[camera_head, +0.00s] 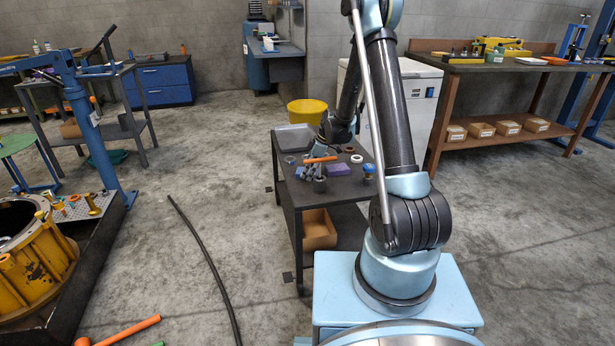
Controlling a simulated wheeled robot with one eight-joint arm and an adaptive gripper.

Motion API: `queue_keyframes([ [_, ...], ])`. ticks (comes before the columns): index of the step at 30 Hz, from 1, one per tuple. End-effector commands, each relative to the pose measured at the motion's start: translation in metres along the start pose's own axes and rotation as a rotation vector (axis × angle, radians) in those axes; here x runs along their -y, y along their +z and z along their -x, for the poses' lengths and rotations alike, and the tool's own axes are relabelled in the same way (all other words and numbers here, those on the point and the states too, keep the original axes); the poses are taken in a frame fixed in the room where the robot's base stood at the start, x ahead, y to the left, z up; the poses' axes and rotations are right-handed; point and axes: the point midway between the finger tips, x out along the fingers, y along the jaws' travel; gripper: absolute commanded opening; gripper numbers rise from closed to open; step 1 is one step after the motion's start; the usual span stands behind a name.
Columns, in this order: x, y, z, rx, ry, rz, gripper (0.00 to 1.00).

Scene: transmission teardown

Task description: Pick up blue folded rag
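A small dark cart (346,192) stands in the middle of the camera_head view with several small items on its top. A flat blue-purple piece (336,170) lies on the cart top and looks like the blue folded rag, though it is small. A smaller purple piece (305,172) lies to its left. My arm reaches over the cart, with my gripper (322,147) low above the back part of its top, behind the blue-purple piece. The fingertips are too small and partly hidden, so their opening and any contact cannot be told.
An orange-handled tool (320,160), dark round parts (319,184), a white ring (356,158) and a blue-capped jar (368,172) crowd the cart top. A grey tray (294,138) sits at its back left. A black hose (205,255) crosses the otherwise open floor left.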

Motion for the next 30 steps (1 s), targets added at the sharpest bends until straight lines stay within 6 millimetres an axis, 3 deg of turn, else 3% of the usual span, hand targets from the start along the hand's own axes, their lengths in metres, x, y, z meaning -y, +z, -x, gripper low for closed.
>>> queue_keyframes([
  [20, -0.0001, 0.0018, -0.0043, 0.0, 0.0, 0.0, 0.77],
  [21, -0.0001, 0.0018, -0.0043, 0.0, 0.0, 0.0, 0.74],
  [26, 0.0, 0.0018, -0.0043, 0.0, 0.0, 0.0, 0.39],
  [30, -0.0001, 0.0019, -0.0046, 0.0, 0.0, 0.0, 0.35],
])
